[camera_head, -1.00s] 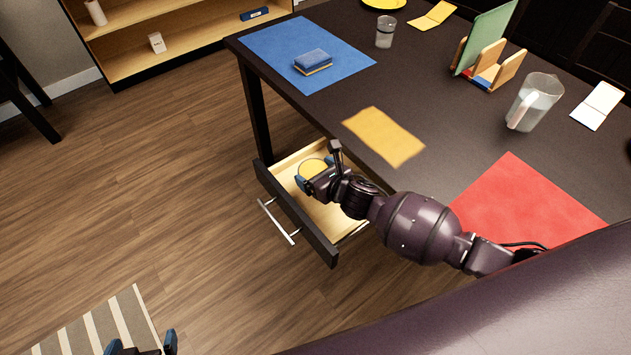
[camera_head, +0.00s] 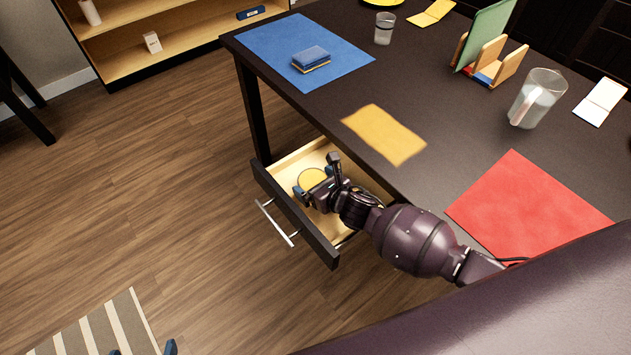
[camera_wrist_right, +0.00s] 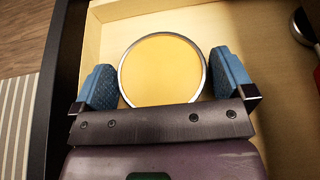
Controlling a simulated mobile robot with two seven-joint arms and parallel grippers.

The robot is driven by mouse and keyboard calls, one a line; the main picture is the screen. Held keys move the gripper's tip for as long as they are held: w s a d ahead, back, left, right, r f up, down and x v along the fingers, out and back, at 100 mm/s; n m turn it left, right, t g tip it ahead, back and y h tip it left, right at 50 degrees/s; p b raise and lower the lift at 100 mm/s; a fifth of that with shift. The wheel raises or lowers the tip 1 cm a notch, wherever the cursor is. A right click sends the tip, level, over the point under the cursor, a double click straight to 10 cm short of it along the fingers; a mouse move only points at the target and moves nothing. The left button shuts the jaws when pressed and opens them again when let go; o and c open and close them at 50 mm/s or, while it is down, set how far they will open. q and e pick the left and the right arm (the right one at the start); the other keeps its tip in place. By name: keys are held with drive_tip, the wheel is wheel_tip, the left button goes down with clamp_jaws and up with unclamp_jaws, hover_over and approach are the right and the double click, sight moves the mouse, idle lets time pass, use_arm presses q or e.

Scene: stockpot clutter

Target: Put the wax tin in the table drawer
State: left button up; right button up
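The wax tin (camera_head: 311,178) is a round tin with a yellow top and metal rim. It is inside the open table drawer (camera_head: 296,216), close to the drawer's floor; whether it touches the floor is hard to tell. In the right wrist view the tin (camera_wrist_right: 161,70) lies between the blue fingers of my right gripper (camera_wrist_right: 165,72). The fingers are spread, with small gaps beside the tin. In the head view my right gripper (camera_head: 314,181) reaches down into the drawer. Only the fingertips of my left gripper (camera_head: 143,350) show at the bottom edge, apart and empty.
The dark table (camera_head: 440,110) above the drawer bears a yellow cloth (camera_head: 384,134), a red mat (camera_head: 525,205), a blue mat (camera_head: 265,45) with a sponge (camera_head: 311,59), a jug (camera_head: 537,98) and a rack. A metal-and-red object (camera_wrist_right: 303,24) lies in the drawer.

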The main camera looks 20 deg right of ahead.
drive_tip(key=shift+s+r, duration=0.15)
drive_tip(key=shift+r, duration=0.15)
drive_tip(key=p+v, duration=0.2)
drive_tip(key=v, duration=0.8)
drive_tip(key=shift+d+r+p, duration=0.1)
drive_tip(key=shift+p, duration=0.25)
drive_tip(key=shift+s+d+r, duration=0.2)
drive_tip(key=shift+s+d, duration=0.05)
drive_tip(key=shift+s, duration=0.45)
use_arm(q)
drive_tip(key=shift+s+a+r, duration=0.1)
drive_tip(key=shift+s+r, duration=0.05)
drive_tip(key=shift+r, duration=0.3)
drive_tip(key=shift+s+a+r, duration=0.1)
drive_tip(key=shift+s+r, duration=0.05)
drive_tip(key=shift+r, duration=0.3)
drive_tip(key=shift+w+r, duration=0.25)
drive_tip(key=shift+w, duration=0.05)
drive_tip(key=shift+d, duration=0.1)
use_arm(e)
drive_tip(key=shift+s, duration=0.1)
